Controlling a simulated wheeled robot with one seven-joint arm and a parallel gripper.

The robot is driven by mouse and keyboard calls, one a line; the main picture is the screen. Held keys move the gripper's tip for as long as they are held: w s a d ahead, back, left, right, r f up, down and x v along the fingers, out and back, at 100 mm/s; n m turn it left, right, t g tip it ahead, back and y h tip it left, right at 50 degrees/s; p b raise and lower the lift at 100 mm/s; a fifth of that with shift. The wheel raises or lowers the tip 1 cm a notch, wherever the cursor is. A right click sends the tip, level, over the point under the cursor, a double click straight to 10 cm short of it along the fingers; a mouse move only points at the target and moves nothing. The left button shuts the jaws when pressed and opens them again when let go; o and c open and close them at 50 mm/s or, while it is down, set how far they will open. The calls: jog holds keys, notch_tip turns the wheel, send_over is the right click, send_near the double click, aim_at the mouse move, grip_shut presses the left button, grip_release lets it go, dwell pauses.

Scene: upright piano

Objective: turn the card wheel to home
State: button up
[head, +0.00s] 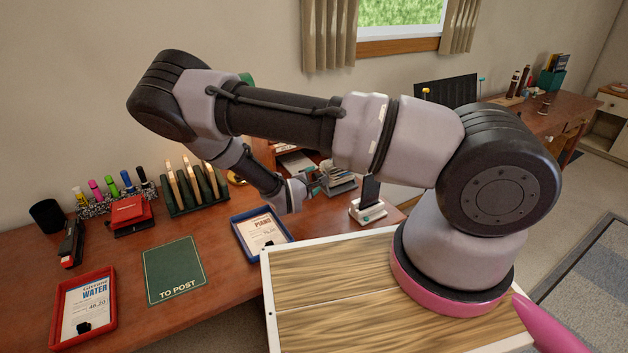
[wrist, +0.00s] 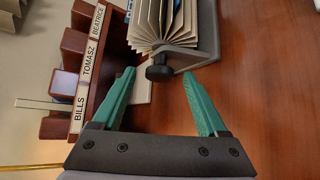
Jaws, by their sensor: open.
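The card wheel shows in the wrist view as a fan of cream cards (wrist: 163,20) on a grey stand (wrist: 192,56), with a dark round knob (wrist: 159,72) at its near side. In the head view the card wheel (head: 340,180) is small and partly hidden behind my arm. My gripper (wrist: 158,76) has green fingers, open and apart. The knob lies between the fingertips, with a visible gap on either side; I see no contact. In the head view my gripper (head: 309,184) is just left of the card wheel. I cannot read the cards.
A wooden letter sorter (wrist: 92,55) labelled Bills, Tomasz and Beatrice stands close left of the fingers in the wrist view. A blue tray (head: 262,257), a green "To post" mat (head: 174,271) and a dark upright panel on a white base (head: 368,210) are nearby. Bare desk lies right of the wheel.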

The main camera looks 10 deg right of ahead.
jog(key=shift+w+d+f, duration=0.15)
jog(key=shift+w+d, duration=0.15)
jog(key=shift+w, duration=0.1)
grip_shut()
